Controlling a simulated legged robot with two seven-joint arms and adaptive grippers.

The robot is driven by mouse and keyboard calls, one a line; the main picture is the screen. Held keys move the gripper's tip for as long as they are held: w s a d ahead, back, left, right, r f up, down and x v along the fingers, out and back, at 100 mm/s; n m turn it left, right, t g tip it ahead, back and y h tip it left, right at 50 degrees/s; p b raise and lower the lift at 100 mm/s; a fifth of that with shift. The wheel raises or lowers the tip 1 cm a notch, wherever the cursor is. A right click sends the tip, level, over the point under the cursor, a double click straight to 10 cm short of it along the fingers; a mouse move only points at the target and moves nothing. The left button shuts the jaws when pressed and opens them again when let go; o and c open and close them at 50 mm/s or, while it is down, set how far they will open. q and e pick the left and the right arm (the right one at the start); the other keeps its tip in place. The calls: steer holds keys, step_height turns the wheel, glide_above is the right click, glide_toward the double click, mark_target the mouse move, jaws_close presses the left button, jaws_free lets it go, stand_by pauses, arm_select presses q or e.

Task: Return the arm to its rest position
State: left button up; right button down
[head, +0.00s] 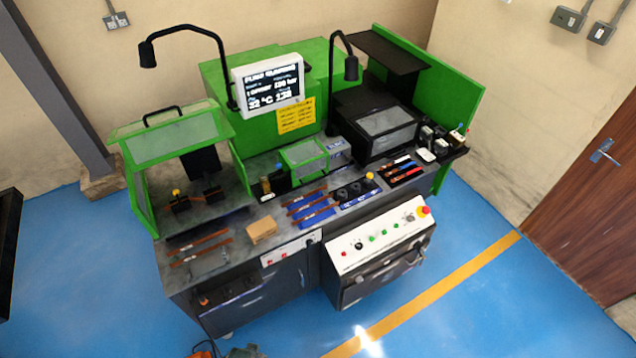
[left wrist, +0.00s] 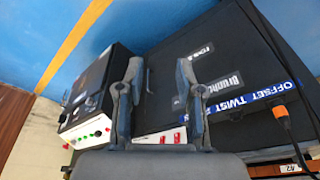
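My left gripper (left wrist: 158,92) shows in the left wrist view. Its two grey fingers stand apart with nothing between them. Beyond them are the dark cabinet front (left wrist: 225,75) and the control panel (left wrist: 88,130) of the bending machine. I cannot tell how far the fingers are from the cabinet. In the head view the green and black busbar bender (head: 270,180) fills the middle, and no arm is clearly visible there. My right gripper is in neither view.
A control box (head: 380,240) with a red button juts from the machine's front. Copper bars (head: 200,242) and a small cardboard box (head: 262,230) lie on the worktop. Blue floor (head: 490,290) is open at right. Small orange and grey parts at the bottom edge are unclear.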

arm_select(q)
steer(key=s+a+f+g+b, duration=0.1)
steer(key=s+f+b, duration=0.4)
steer(key=f, duration=1.4)
steer(key=s+a+f, duration=0.2)
steer(key=s+f, duration=0.9)
steer(key=s, duration=0.4)
steer(key=shift+s+a+f+g+b, duration=0.2)
steer(key=shift+a+f+g+b, duration=0.1)
steer(key=shift+g+b, duration=0.1)
